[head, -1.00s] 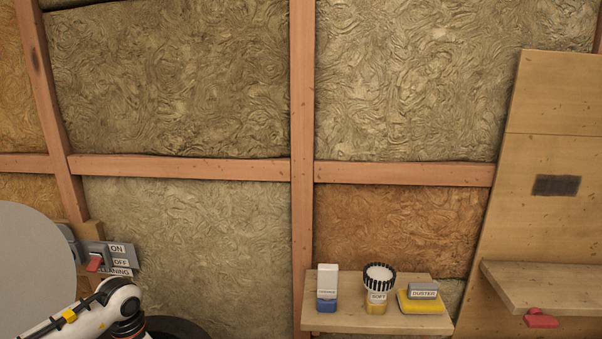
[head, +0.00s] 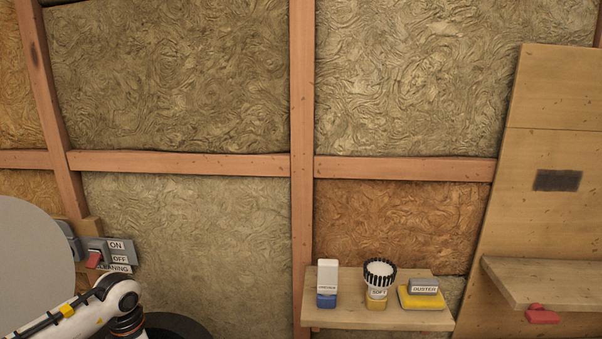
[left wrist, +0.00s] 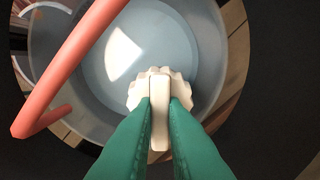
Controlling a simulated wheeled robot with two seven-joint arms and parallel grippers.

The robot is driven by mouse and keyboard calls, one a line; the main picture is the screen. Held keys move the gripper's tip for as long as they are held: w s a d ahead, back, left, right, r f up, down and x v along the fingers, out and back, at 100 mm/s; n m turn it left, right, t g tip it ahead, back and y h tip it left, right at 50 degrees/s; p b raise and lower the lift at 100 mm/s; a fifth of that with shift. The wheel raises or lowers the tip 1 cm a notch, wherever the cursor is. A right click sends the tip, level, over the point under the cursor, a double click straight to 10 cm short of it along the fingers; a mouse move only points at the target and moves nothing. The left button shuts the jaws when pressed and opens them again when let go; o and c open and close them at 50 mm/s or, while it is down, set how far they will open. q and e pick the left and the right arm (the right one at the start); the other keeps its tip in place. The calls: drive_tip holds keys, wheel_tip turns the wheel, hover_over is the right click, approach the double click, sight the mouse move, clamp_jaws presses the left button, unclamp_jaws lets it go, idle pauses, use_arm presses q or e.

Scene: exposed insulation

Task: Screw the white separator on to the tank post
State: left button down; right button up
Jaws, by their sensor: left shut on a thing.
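In the left wrist view, my left gripper (left wrist: 160,112), with green fingers, is shut on a white piece (left wrist: 159,125) with a lobed rim, likely the white separator. The piece is held over a round, pale translucent bowl or tank (left wrist: 197,42). A post under the piece is hidden, so I cannot tell whether they touch. In the head view my left arm comes in at the lower left, and its gripper is out of the picture. A dark round rim (head: 180,326) shows beside the arm. My right gripper is in neither view.
A salmon-red bar or hose (left wrist: 75,62) crosses the bowl's left side. A switch box (head: 97,250) with ON, OFF and CLEANING labels is at the left wall. A wooden bench (head: 540,285) stands right.

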use_arm(q)
drive_tip(key=shift+s+d+f, duration=0.1)
drive_tip(key=shift+s+f, duration=0.15)
drive_tip(key=shift+f, duration=0.25)
drive_tip(key=shift+m+b, duration=0.4)
drive_tip(key=shift+m, duration=0.2)
drive_tip(key=shift+m+b, duration=0.4)
drive_tip(key=shift+m, duration=0.8)
drive_tip(key=c, duration=1.4)
unclamp_jaws()
drive_tip(key=shift+r, duration=0.1)
drive_tip(key=shift+w+r+p, duration=0.15)
drive_tip(key=shift+r+p, duration=0.3)
drive_tip(key=shift+r, duration=0.1)
drive_tip(key=shift+w+r+p, duration=0.15)
drive_tip(key=shift+r+p, duration=0.25)
drive_tip(key=shift+r, duration=0.15)
drive_tip(key=shift+r+p, duration=2.15)
drive_tip(key=shift+r, duration=1.4)
